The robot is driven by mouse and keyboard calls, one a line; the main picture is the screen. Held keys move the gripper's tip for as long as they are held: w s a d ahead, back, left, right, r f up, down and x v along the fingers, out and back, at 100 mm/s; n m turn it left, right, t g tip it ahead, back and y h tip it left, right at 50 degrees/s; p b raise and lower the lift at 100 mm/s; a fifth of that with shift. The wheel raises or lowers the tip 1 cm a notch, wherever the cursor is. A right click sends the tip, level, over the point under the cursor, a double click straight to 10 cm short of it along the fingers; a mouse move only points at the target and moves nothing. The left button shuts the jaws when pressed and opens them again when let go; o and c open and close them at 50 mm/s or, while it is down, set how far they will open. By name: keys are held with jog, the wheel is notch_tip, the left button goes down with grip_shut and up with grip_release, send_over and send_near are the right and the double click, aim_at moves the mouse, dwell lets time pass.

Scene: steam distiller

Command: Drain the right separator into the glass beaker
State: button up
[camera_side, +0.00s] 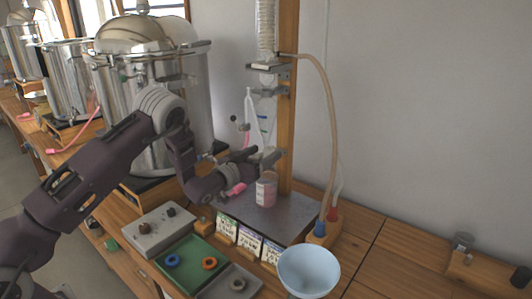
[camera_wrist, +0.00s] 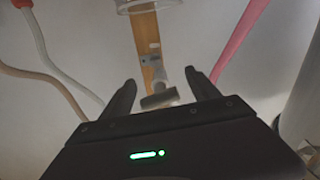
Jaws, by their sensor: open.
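The glass beaker (camera_side: 266,190), with pinkish contents, stands upright on the grey metal plate below the glassware column. A clear separator (camera_side: 265,112) hangs above it against the wooden post; its outline is partly unclear. My gripper (camera_side: 264,158) is at the separator's lower end, just above the beaker. In the wrist view, my gripper (camera_wrist: 162,84) is open, with its two dark fingers spread. A grey tap-like handle (camera_wrist: 160,99) shows between the fingers; I cannot tell whether they touch it. A clear glass rim (camera_wrist: 150,6) is cut off at the top edge.
A large steel still (camera_side: 175,95) stands left of the column. A hose (camera_side: 328,110) loops down on the right. A pale blue bowl (camera_side: 308,268), small label cards (camera_side: 248,240) and a green tray (camera_side: 192,266) lie in front. The bench right of the bowl is mostly clear.

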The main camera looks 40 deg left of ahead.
jog(key=shift+w, duration=0.95)
jog(key=shift+c, duration=0.4)
jog(key=c, duration=1.2)
jog(key=m, duration=0.3)
jog(key=o, duration=1.3)
